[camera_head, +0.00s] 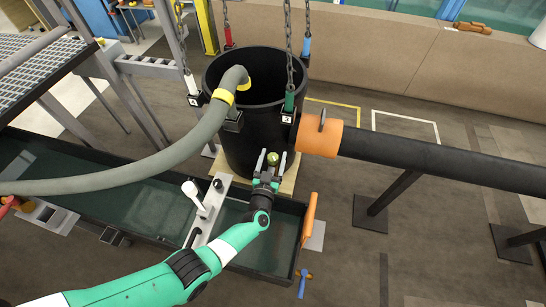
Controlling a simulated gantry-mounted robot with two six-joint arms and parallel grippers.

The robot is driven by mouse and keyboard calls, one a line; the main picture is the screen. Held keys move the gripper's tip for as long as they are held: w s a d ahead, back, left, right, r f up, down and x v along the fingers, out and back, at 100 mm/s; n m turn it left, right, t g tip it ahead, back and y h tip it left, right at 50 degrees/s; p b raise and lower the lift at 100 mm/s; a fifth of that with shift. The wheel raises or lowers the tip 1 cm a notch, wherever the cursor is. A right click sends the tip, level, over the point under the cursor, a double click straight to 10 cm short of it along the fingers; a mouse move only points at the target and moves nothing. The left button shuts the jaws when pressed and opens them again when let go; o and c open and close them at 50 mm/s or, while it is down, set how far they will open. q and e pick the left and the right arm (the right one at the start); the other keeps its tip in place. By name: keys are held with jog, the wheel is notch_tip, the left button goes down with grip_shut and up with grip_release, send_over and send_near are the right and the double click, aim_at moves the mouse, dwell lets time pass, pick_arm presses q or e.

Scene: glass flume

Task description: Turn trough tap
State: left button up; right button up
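The long dark trough (140,192) runs from the left to an orange end piece (309,216). A small tap with a blue handle (302,283) sits low at its right front corner, with the handle hanging roughly downward. My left gripper (271,160) is in front of the black barrel, above the trough's right part and well apart from the tap. Its two fingers are spread. A round olive-green thing (272,160) shows between them; I cannot tell whether they touch it. My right gripper is not in view.
The black barrel (245,135) hangs on chains behind the trough, with a grey hose (150,170) in its mouth. A white lever (194,194) stands on a plate across the trough. A black pipe (430,160) extends right. Floor right of the tap is clear.

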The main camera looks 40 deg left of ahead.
pick_arm(q)
jog(key=shift+s+d, duration=0.1)
jog(key=shift+s, duration=0.05)
jog(key=p+v, duration=0.5)
jog(key=v, duration=0.6)
jog(key=shift+p, duration=0.35)
jog(key=shift+s+d, duration=0.1)
